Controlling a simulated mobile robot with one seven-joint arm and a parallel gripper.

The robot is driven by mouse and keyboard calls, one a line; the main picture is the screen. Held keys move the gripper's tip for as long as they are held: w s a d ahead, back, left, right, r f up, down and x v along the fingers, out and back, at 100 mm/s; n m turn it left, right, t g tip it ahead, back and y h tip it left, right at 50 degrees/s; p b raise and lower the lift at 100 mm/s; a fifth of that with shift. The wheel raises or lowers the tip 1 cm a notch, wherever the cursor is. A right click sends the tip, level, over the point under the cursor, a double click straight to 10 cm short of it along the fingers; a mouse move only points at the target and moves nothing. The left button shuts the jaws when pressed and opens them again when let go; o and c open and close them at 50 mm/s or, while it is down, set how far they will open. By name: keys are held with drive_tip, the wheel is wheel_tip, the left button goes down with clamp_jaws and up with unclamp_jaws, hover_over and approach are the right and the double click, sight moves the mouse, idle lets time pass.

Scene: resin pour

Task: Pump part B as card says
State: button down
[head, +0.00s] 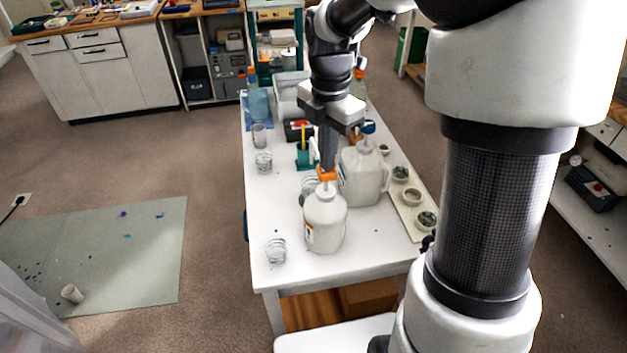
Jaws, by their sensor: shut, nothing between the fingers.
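A white bottle (324,222) with an orange pump head (326,174) stands upright near the front of the white table. A larger white jug (362,178) with a handle stands just behind it to the right, with a blue pump head (368,127) on top. I cannot read which is part B. My gripper (327,165) points down, shut and empty, right above the orange pump head. Its fingertips look at or very near the head; I cannot tell whether they touch. No readable card shows.
Clear cups stand along the table's (262,215) left side, one near the front (276,250). Another clear cup is partly hidden behind the front bottle. A pale tray (407,212) with round moulds lies at the right edge. A tipped cup (71,293) lies on the floor mat (150,240).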

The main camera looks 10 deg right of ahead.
drive_tip(key=shift+f+b, duration=1)
drive_tip(key=shift+f, duration=0.55)
drive_tip(key=shift+r, duration=0.15)
wheel_tip(320, 180, up, 3)
drive_tip(key=p, duration=0.3)
drive_tip(key=shift+r, duration=0.2)
drive_tip(key=shift+f, duration=0.2)
